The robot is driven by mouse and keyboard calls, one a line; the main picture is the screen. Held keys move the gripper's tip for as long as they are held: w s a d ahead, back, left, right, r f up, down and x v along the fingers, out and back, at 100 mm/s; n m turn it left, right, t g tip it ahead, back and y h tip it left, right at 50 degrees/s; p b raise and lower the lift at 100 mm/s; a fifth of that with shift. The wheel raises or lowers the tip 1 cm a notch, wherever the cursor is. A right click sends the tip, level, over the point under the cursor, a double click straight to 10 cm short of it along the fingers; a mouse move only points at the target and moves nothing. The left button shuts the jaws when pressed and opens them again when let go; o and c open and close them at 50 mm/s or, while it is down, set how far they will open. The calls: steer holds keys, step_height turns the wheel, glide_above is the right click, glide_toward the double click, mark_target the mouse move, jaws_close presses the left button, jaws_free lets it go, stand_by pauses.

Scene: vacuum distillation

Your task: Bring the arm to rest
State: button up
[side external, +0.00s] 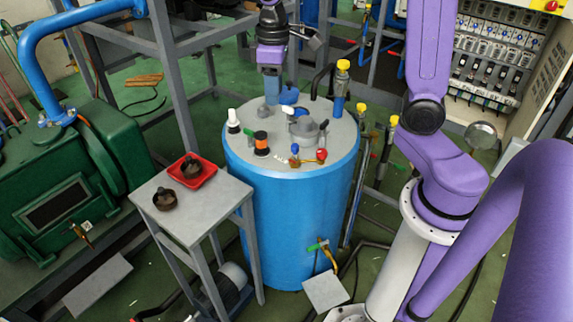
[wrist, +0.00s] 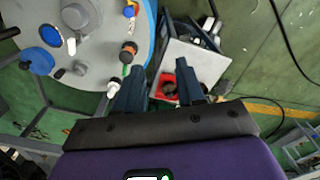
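My gripper (side external: 271,98) hangs at the back of the blue tank (side external: 290,215), over its grey lid, in the side external view. In that view I cannot tell how far its fingertips are above the lid. In the wrist view my gripper (wrist: 158,70) has its two dark blue fingers spread apart with nothing between them. The small grey table (wrist: 213,66) and the red tray (wrist: 166,80) show beyond the gap. My purple arm stands upright to the right of the tank.
The lid carries a white-capped fitting (side external: 233,120), an orange-banded black fitting (side external: 261,143) and a red-and-yellow valve (side external: 308,157). One dark round part (side external: 191,168) is in the tray; another (side external: 165,199) is on the table. Grey frame posts (side external: 172,75) stand behind. An electrical cabinet (side external: 515,60) is right.

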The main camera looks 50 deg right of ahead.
steer(key=s+a+f+n, duration=0.1)
steer(key=s+n, duration=0.2)
steer(key=s, duration=0.9)
steer(key=s+a+f+n, duration=0.2)
steer(key=s+n, duration=0.1)
steer(key=s, duration=0.8)
steer(key=shift+s+a+f+n, duration=0.3)
steer(key=shift+s+n, duration=0.1)
steer(key=shift+w, duration=0.1)
